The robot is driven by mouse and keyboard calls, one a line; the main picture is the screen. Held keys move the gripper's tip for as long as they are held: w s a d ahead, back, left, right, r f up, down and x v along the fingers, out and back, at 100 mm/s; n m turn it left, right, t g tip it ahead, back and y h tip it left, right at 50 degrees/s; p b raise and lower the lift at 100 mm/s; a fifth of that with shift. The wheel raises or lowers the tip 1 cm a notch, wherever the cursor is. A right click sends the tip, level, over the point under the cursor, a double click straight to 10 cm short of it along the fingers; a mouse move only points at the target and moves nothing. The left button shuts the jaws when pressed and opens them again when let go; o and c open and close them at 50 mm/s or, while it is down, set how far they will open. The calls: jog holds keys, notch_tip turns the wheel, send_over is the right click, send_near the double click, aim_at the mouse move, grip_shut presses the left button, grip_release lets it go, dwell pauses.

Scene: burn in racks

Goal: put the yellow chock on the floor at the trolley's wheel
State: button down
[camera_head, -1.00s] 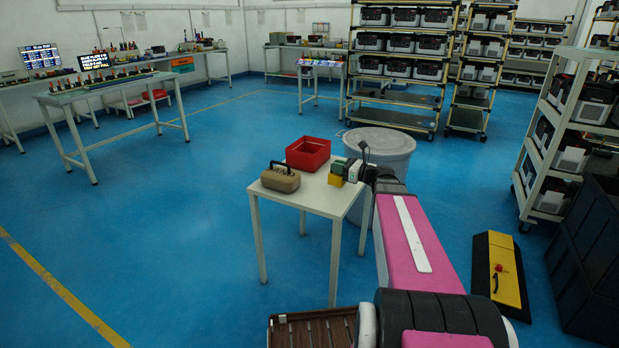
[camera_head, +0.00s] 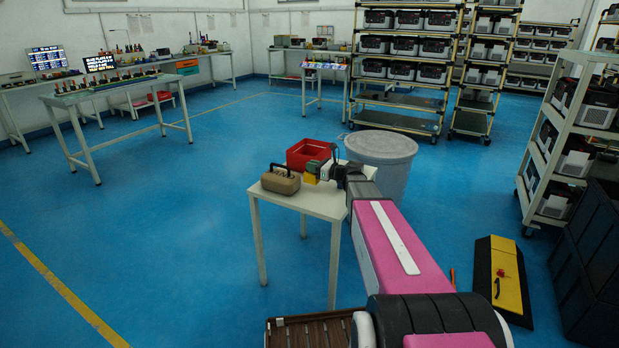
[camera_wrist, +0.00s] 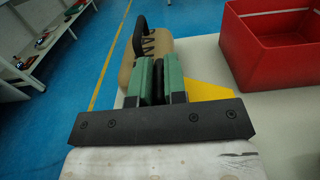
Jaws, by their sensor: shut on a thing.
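My gripper (camera_head: 319,170) is over the small white table, its green fingers shut on the yellow chock (camera_head: 311,179). In the wrist view a dark strip shows between the fingers (camera_wrist: 158,80), and the chock (camera_wrist: 208,90) sticks out to the right behind them, mostly hidden. I cannot tell whether the chock touches the table. A pale trolley (camera_head: 540,150) loaded with black-and-white units stands at the right; one of its dark wheels (camera_head: 527,230) shows at its near-left foot.
A tan case with a dark handle (camera_head: 281,182) and a red bin (camera_head: 307,152) are on the small table (camera_head: 325,205). A grey drum (camera_head: 382,160) stands behind it. Open floor lies left.

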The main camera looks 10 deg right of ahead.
aim_at(309, 176)
jog(key=shift+w+a+f, duration=0.15)
jog(key=shift+a+f, duration=0.25)
jog(key=shift+a, duration=0.15)
jog(key=shift+f, duration=1.95)
jog(key=shift+f, duration=0.15)
jog(key=c, duration=1.2)
grip_release()
jog(key=shift+o, duration=0.2)
